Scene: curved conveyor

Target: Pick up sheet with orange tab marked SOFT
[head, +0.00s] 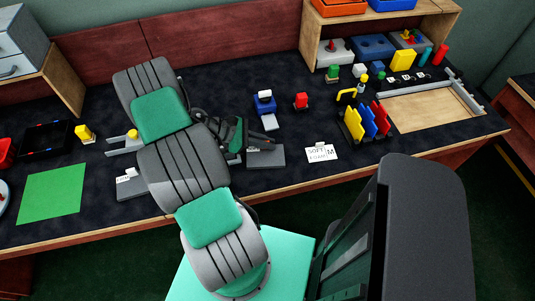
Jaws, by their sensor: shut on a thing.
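My gripper (267,143) is at the middle of the table, shut at the upper edge of a flat grey sheet (270,158). The fingers are small and dark here, and their exact contact is hard to make out. I see no orange tab on this sheet; the gripper covers part of its upper edge. A white card (321,153) with black lettering that reads like SOFT lies just right of the sheet, with a small pale block at its top edge. Another grey sheet (131,187) with a white label lies left of my arm.
A rack of yellow, blue and red plates (366,121) and a wooden tray (430,106) are at right. A green mat (50,194) lies at left.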

